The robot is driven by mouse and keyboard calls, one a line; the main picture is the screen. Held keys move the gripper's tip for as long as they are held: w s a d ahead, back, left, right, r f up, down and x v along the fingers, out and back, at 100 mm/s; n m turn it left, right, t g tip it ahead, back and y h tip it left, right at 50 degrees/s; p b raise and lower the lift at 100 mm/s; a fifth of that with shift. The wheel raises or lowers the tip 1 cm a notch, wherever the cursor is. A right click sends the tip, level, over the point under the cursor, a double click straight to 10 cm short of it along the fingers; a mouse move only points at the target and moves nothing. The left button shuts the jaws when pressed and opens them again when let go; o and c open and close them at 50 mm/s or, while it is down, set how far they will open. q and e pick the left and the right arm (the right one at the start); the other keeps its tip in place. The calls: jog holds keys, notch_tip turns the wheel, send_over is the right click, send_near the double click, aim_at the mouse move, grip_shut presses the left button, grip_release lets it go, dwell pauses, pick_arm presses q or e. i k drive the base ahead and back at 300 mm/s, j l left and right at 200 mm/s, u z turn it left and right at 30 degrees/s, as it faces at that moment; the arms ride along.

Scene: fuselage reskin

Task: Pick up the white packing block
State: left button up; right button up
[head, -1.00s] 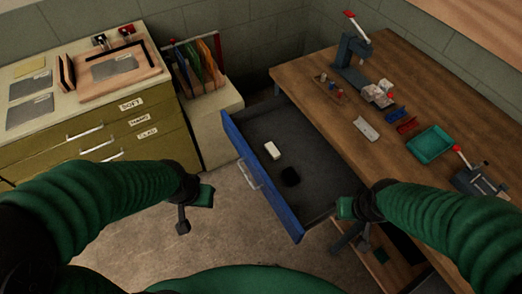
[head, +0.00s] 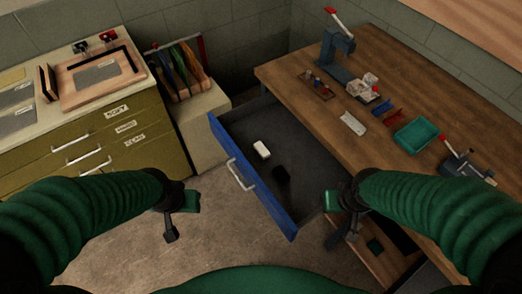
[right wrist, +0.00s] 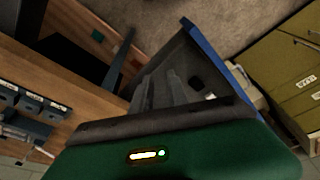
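The white packing block (head: 262,149) lies in the open blue-fronted drawer (head: 245,180), near the drawer's front left part. It also shows small in the right wrist view (right wrist: 210,96), partly cut off by the drawer and gripper parts. A black block (head: 282,174) lies beside it in the drawer. My left gripper (head: 181,217) is open and empty, over the floor left of the drawer. My right gripper (head: 342,214) is open and empty, by the drawer's near right end, apart from the white block.
The drawer hangs out of a wooden workbench (head: 400,165) bearing a green tray (head: 416,133), a white piece (head: 353,123) and red-handled tools (head: 338,45). An olive cabinet (head: 95,150) stands at left. A rack of coloured sheets (head: 182,66) stands between. Floor left of the drawer is clear.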

aim_at(260, 148)
jog(key=i+j+u, duration=0.1)
jog(key=i+j, duration=0.75)
jog(key=i, duration=0.05)
